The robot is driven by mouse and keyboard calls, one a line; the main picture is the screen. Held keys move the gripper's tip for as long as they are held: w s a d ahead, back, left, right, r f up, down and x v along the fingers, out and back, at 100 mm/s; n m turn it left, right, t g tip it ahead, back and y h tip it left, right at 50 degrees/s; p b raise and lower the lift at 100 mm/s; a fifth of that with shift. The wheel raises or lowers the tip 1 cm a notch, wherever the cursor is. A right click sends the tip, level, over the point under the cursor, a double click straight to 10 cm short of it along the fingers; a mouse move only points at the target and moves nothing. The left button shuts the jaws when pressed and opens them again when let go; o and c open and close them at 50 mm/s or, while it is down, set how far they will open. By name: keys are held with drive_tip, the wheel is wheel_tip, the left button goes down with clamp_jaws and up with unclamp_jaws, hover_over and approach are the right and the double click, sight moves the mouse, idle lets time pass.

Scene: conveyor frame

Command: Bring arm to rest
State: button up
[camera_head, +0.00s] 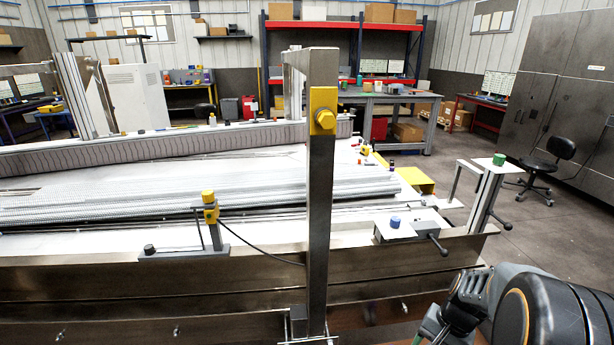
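My arm (545,308) is folded low at the bottom right corner, with a large black joint ringed in orange. Dark, jointed parts that look like my gripper (458,312) show just left of that joint, in front of the conveyor frame's lower right end. The fingertips cannot be made out, so I cannot tell whether it is open or shut. Nothing is clearly held in it.
A steel post (319,200) with a yellow knob rises close in front of the conveyor frame (150,275). A blue cap (395,222) and a green cap (499,159) sit on small plates at its right end. Open floor (545,240) and a black chair (548,165) lie to the right.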

drive_tip(key=s+a+r+n+t+h+p, duration=0.1)
drive_tip(key=a+r+n, duration=0.3)
drive_tip(key=r, duration=0.5)
drive_tip(key=s+a+r+n+t+h+p, duration=0.1)
drive_tip(key=s+a+r+n+t+p, duration=0.1)
drive_tip(key=a+r, duration=0.5)
wheel_tip(320, 180, up, 2)
drive_tip(key=shift+s+n+t+h+p, duration=0.2)
drive_tip(key=shift+n+t+h+p, duration=0.2)
drive_tip(key=shift+n+t+p, duration=0.55)
drive_tip(key=shift+a+g, duration=0.1)
drive_tip(key=shift+g, duration=0.15)
